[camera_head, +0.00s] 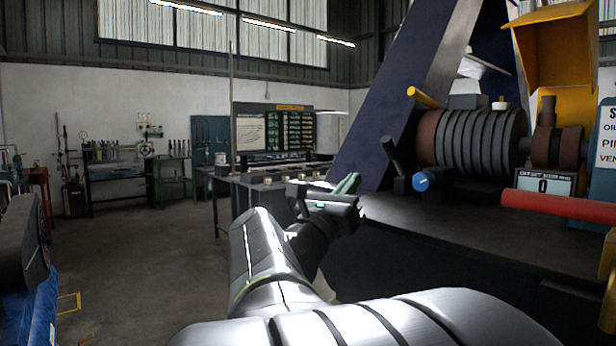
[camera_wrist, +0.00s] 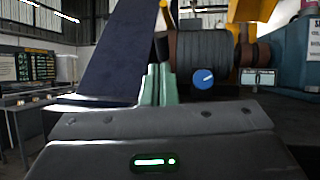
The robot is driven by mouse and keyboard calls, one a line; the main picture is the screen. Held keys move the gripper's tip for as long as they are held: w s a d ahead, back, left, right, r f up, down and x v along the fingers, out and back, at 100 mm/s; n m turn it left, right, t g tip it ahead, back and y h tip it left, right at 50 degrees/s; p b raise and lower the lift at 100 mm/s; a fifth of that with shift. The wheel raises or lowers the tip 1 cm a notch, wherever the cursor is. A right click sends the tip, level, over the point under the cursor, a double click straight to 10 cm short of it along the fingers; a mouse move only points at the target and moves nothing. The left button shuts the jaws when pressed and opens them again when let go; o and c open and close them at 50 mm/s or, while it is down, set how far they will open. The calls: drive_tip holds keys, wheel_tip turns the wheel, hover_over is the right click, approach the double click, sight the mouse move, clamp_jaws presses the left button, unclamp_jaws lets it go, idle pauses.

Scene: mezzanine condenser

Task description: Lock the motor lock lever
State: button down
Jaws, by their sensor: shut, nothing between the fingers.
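A black lever (camera_head: 391,154) rises from a dark block on the machine bench in the head view, tilted with its top to the left. It may be the motor lock lever; no label on it is readable. A blue knob (camera_head: 421,181) sits just right of its base and also shows in the wrist view (camera_wrist: 203,78). My gripper (camera_head: 349,183) is left of the lever and apart from it in the head view. Its green fingers (camera_wrist: 158,84) are together and empty in the wrist view, and they partly cover what is behind them.
The ribbed motor (camera_head: 480,137) stands behind the lever, with a yellow-ended bar (camera_head: 422,97) above. A red bar (camera_head: 558,205) and a small display (camera_head: 544,182) are at right. A dark slanted beam (camera_head: 410,90) stands behind my gripper. Open floor (camera_head: 140,250) lies left.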

drive_tip(key=p, duration=0.2)
approach(387, 134)
drive_tip(key=w+d, duration=0.2)
drive_tip(key=w, duration=0.1)
drive_tip(key=w+d+r, duration=0.1)
drive_tip(key=shift+w+r, duration=0.15)
drive_tip(key=shift+w, duration=0.25)
drive_tip(key=shift+r+p, duration=0.1)
drive_tip(key=shift+p, duration=0.2)
